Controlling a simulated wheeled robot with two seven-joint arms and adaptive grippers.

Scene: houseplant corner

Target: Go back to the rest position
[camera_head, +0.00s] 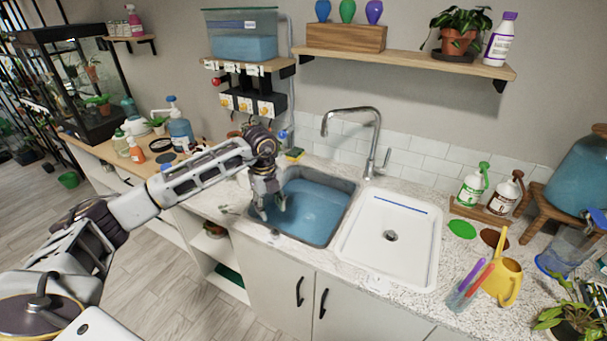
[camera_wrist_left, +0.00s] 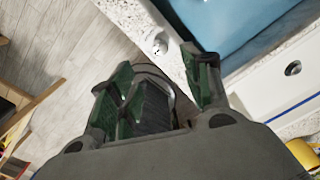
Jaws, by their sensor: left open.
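My left gripper (camera_head: 268,205) reaches in from the left in the head view and hangs over the left edge of the water-filled sink basin (camera_head: 337,190). Its fingers point down and are apart, with nothing seen between them. In the left wrist view the open fingers (camera_wrist_left: 165,95) show above the counter's front edge and the floor, with the blue water at the top right. My right gripper is in neither view.
A white empty basin (camera_head: 415,252) and a curved tap (camera_head: 352,112) adjoin the water. Bottles (camera_head: 180,128) stand on the left counter. A yellow watering can (camera_head: 505,279) and a cup of tools (camera_head: 463,297) stand at the right. The floor (camera_head: 165,285) at the left is clear.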

